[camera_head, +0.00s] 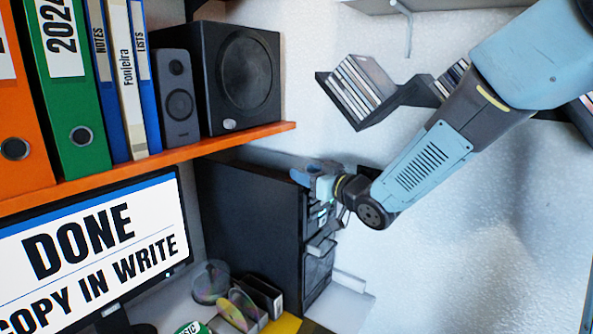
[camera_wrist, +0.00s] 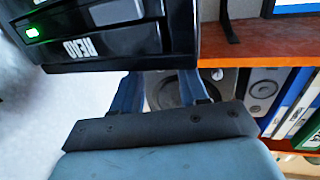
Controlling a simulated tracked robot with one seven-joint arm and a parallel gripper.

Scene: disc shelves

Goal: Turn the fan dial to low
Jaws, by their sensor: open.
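My gripper (camera_head: 320,178) is at the upper front edge of a black computer tower (camera_head: 250,220) in the head view. In the wrist view its two blue fingers (camera_wrist: 163,80) are spread, with nothing seen held between them. Their tips reach the edge of the tower's front (camera_wrist: 110,45) in that picture; whether they touch it I cannot tell. The front carries a green light (camera_wrist: 32,33), light lettering and a silver panel. I cannot make out the fan dial in either view; my gripper and wrist cover part of the tower's front in the head view.
An orange shelf (camera_head: 150,163) with binders and a black speaker (camera_head: 240,75) is left of my gripper. A monitor (camera_head: 95,250) stands below it. Clear containers and small items lie on the desk. Disc racks (camera_head: 360,90) hang on the wall. Open space lies right of the tower.

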